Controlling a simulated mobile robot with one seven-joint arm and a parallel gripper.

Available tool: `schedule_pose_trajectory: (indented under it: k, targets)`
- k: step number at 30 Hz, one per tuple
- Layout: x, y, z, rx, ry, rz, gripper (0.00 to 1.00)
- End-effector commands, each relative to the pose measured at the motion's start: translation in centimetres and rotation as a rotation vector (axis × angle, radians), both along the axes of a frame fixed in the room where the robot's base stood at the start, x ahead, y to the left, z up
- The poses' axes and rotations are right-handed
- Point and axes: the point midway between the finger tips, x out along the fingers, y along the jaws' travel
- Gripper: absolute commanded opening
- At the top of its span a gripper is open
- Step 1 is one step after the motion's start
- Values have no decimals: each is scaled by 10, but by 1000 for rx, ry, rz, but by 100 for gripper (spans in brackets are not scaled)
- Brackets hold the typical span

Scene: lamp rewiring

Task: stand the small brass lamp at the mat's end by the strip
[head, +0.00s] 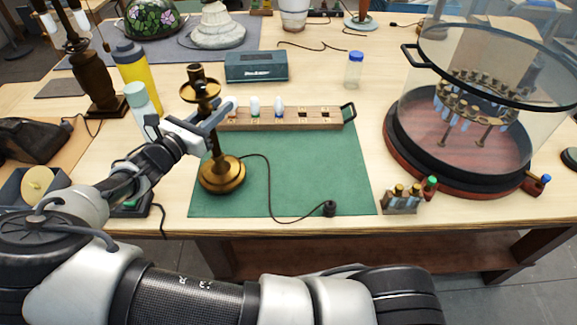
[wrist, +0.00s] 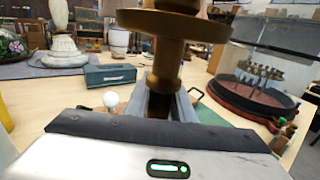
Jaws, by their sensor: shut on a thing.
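The small brass lamp (head: 222,177) is upright over the left end of the green mat (head: 310,170). I cannot tell whether its base rests on the mat or is slightly above it. My gripper (head: 214,122) is shut on the lamp's stem, below its upper dish. In the wrist view the brass stem (wrist: 167,70) rises between my fingers (wrist: 165,103), and the base is hidden. A dark cord runs from the lamp to a black plug (head: 329,208) at the mat's front. A wooden strip (head: 300,118) with sockets and bulbs lies along the mat's back edge.
A yellow bottle (head: 137,73) and a dark lamp (head: 93,82) stand left. A teal box (head: 256,66) is behind the strip. A large glass-walled round stand (head: 455,182) is at the right, with a small brass-knobbed block (head: 402,203) beside the mat. The mat's right half is mostly clear.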

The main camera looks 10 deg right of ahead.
Motion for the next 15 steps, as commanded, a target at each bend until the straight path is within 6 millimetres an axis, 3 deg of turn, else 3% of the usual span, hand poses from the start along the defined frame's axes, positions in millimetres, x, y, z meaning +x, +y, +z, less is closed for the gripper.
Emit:
schedule_pose_trajectory:
  k: [15]
  targets:
    - [1,0,-9,-3,-4,-1,0]
